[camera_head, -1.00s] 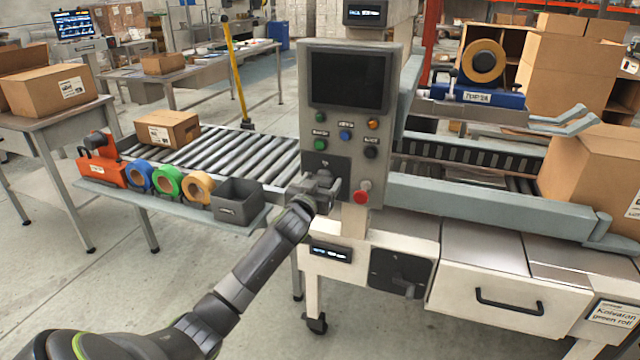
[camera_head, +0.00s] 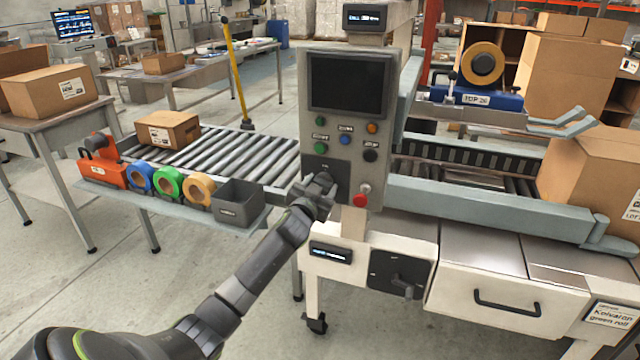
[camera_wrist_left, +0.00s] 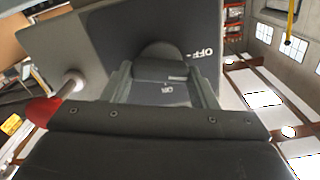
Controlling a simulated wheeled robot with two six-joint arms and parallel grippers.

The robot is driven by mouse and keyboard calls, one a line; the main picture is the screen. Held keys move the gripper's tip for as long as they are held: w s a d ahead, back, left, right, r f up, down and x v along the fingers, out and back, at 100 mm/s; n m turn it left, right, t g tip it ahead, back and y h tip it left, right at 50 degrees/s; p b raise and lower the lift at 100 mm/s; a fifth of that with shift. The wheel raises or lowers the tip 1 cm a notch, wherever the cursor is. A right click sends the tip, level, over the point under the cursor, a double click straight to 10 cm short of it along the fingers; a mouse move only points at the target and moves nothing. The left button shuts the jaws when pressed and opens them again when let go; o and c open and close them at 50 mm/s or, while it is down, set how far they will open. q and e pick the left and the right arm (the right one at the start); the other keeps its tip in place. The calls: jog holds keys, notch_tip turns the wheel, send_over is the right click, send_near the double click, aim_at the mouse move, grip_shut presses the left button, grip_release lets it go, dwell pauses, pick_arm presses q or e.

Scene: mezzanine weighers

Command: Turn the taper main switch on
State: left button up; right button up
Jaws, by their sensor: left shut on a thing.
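The main switch is a dark rotary knob (camera_wrist_left: 158,70) on a dark plate (camera_head: 316,164) low on the grey control panel (camera_head: 305,100). In the left wrist view the plate has an OFF label beside the knob and what looks like an ON label between the fingers. My left gripper (camera_head: 325,185) is at this plate and shut on the knob; its two fingers (camera_wrist_left: 163,80) stand either side of it. In the head view the gripper hides most of the knob. My right gripper is not in view.
A red mushroom button (camera_head: 361,199) sits close to the right of my left gripper. Below is a second dark rotary switch (camera_head: 405,285) on the white cabinet. A grey bin (camera_head: 238,203) and tape rolls (camera_head: 168,184) stand on a shelf to the left.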

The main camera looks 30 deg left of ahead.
pick_arm(q)
jog(key=shift+m+p, duration=0.4)
jog(key=shift+m, duration=0.5)
jog(key=shift+m+p, duration=0.4)
jog(key=shift+m, duration=0.6)
jog(key=shift+d+m+p, duration=0.1)
jog(key=shift+m+p, duration=0.3)
jog(key=shift+m, duration=0.5)
jog(key=m+p, duration=0.1)
jog(key=m, duration=0.3)
jog(key=m+p, duration=0.1)
jog(key=m, duration=0.3)
jog(key=shift+f+m+p, duration=0.2)
jog(key=shift+m+p, duration=0.1)
jog(key=shift+p, duration=0.1)
jog(key=o, duration=1)
jog(key=shift+d, duration=0.1)
